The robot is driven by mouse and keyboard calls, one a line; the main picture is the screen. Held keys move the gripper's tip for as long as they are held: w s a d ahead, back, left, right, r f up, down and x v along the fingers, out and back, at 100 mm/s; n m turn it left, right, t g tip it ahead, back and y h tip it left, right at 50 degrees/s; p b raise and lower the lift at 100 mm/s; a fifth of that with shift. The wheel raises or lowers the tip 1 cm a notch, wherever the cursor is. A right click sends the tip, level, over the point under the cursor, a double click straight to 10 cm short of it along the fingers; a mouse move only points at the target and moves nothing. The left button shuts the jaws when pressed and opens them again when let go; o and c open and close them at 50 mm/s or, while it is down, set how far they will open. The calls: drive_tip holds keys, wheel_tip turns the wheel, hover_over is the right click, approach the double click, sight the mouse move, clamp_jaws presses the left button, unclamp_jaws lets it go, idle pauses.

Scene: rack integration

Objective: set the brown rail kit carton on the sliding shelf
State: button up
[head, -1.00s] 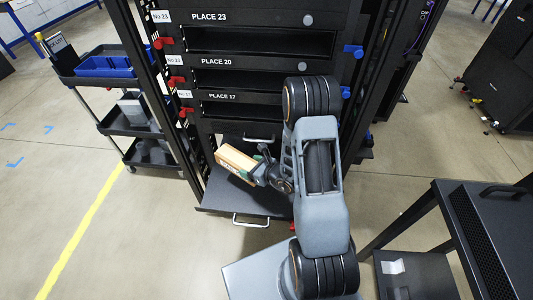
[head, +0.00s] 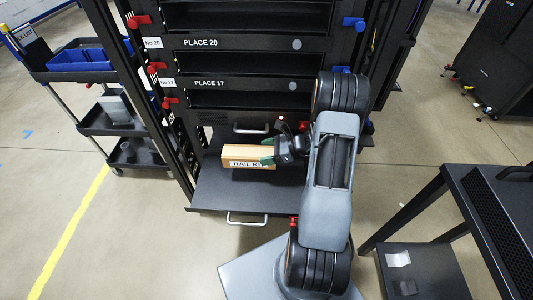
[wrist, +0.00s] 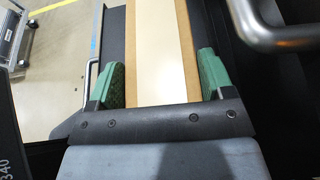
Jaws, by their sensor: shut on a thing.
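The brown rail kit carton (head: 246,157) is over the sliding shelf (head: 215,192) in the head view, with its "RAIL KIT" label facing the front. My gripper (head: 271,150) is shut on the carton's right end. In the wrist view the carton (wrist: 160,50) lies between the green fingertips of my gripper (wrist: 160,80). The shelf is pulled out of the rack below the PLACE 17 slot and has a front handle (head: 246,220). I cannot tell whether the carton's underside touches the shelf.
The rack's slots (head: 250,98) with red and blue latches rise behind the shelf. A metal handle (wrist: 275,30) is close on the right in the wrist view. A cart with a blue bin (head: 80,60) stands at left, and a black table (head: 490,200) at right.

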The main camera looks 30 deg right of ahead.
idle(0.4)
drive_tip(key=shift+f+b, duration=3.05)
drive_tip(key=shift+f, duration=0.95)
drive_tip(key=shift+f, duration=0.25)
drive_tip(key=o, duration=1.3)
drive_tip(key=shift+c, duration=0.2)
drive_tip(key=shift+s+d, duration=0.1)
drive_tip(key=v, duration=1.3)
drive_tip(key=shift+s+d+p, duration=0.25)
drive_tip(key=shift+p, duration=0.05)
drive_tip(key=shift+r, duration=0.1)
